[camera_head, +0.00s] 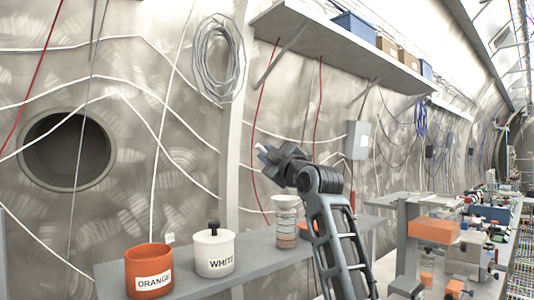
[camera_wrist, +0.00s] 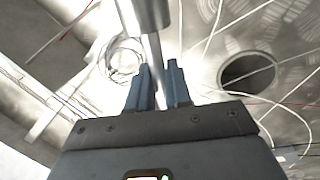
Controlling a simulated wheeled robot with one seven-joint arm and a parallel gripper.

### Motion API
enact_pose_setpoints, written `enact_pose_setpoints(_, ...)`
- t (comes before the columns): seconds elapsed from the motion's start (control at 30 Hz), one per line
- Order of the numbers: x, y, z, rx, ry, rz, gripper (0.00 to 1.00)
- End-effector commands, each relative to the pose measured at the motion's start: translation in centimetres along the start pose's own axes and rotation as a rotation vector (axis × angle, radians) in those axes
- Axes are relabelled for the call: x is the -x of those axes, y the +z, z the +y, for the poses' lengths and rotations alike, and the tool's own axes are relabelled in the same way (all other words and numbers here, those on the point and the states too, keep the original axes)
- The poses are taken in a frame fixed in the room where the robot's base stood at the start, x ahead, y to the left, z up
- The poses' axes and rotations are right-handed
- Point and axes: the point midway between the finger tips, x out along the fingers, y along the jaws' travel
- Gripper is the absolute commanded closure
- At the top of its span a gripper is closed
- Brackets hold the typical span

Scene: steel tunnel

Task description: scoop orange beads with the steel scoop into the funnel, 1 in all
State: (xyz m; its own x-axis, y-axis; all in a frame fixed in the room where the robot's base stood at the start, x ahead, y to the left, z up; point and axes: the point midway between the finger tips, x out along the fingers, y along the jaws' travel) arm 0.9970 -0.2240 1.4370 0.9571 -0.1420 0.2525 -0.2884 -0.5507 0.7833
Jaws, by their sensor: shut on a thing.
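My gripper (camera_head: 270,155) is raised above and slightly left of the funnel in the head view. In the wrist view its blue fingers (camera_wrist: 159,75) are shut on the handle of the steel scoop (camera_wrist: 150,14), whose round cup is at the top edge. The cup's inside is hidden. A pale tip of the scoop (camera_head: 261,148) shows at the fingers in the head view. The pale funnel (camera_head: 286,202) sits on a clear vessel (camera_head: 286,232) with orange-tinted bands, on the shelf. The open orange jar (camera_head: 148,270) labelled ORANGE stands front left; the beads inside cannot be seen.
A white jar (camera_head: 213,252) labelled WHITE, with a black-knobbed lid, stands between the orange jar and funnel on the grey shelf (camera_head: 255,256). A cluttered bench (camera_head: 470,240) is at right. A high shelf (camera_head: 340,48) and wall cables hang behind. Space above the jars is clear.

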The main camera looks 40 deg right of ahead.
Motion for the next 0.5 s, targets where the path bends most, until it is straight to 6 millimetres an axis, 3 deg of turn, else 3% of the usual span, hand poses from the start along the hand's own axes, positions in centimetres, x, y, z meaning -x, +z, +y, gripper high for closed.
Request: enact_pose_setpoints(0.5,-0.9,0.2,2.8,-0.371,0.001,-0.118,1.00)
